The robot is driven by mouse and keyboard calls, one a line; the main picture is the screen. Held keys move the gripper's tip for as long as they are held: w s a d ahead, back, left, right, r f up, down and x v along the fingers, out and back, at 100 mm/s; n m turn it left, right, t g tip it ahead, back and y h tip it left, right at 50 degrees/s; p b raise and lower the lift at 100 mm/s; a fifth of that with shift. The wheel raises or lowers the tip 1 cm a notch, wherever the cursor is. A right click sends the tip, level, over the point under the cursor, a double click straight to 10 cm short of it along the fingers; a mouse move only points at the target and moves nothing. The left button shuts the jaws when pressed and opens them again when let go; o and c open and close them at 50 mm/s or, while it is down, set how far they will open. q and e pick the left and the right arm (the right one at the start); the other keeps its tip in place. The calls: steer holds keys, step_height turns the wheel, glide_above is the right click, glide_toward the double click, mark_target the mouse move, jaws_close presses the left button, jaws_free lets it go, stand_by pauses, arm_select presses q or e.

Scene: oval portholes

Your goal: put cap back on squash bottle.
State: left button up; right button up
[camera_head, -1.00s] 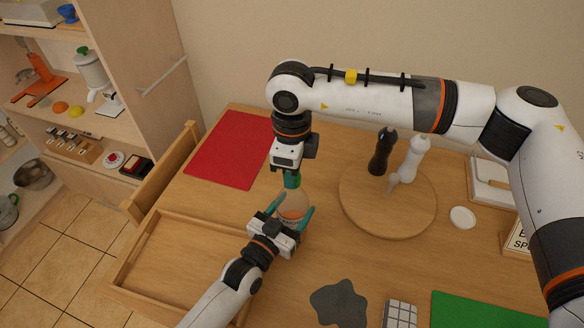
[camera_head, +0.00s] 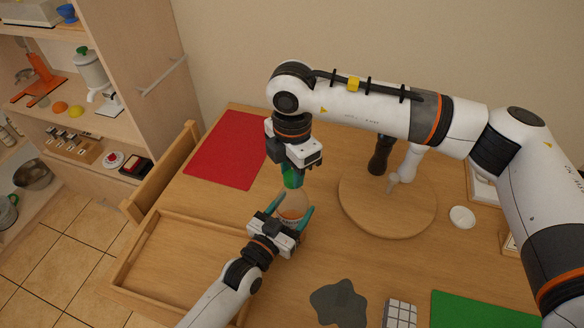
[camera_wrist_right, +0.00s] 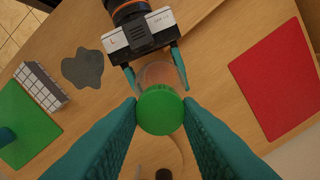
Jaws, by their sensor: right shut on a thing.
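The squash bottle (camera_head: 292,208), clear with orange contents, stands upright on the table. My left gripper (camera_head: 287,214) has its teal fingers on either side of the bottle and looks shut on it; the bottle also shows in the right wrist view (camera_wrist_right: 163,74). My right gripper (camera_head: 291,180) is directly above, pointing down, shut on the round green cap (camera_wrist_right: 160,110). The cap also shows in the head view (camera_head: 292,178). In the right wrist view the cap covers the bottle's mouth, so I cannot tell whether it touches the neck.
A wooden tray (camera_head: 122,272) lies left, a red mat (camera_head: 225,150) behind. A round board (camera_head: 390,213) with dark and white mills (camera_head: 409,165) stands right. A small white dish (camera_head: 462,217), grey patch (camera_head: 338,303), white grid block (camera_head: 399,314) and green mat (camera_head: 485,311) lie around.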

steer(key=shift+m, duration=1)
steer(key=o, duration=1)
step_height(320, 180, up, 12)
arm_select(q)
steer(key=o, duration=2)
steer(key=shift+c, duration=0.2)
steer(key=b+v, duration=0.1)
steer(key=v, duration=1.1)
steer(key=shift+b, duration=0.4)
arm_select(e)
steer(key=shift+f, duration=0.9)
arm_select(q)
steer(key=shift+s+a, duration=0.1)
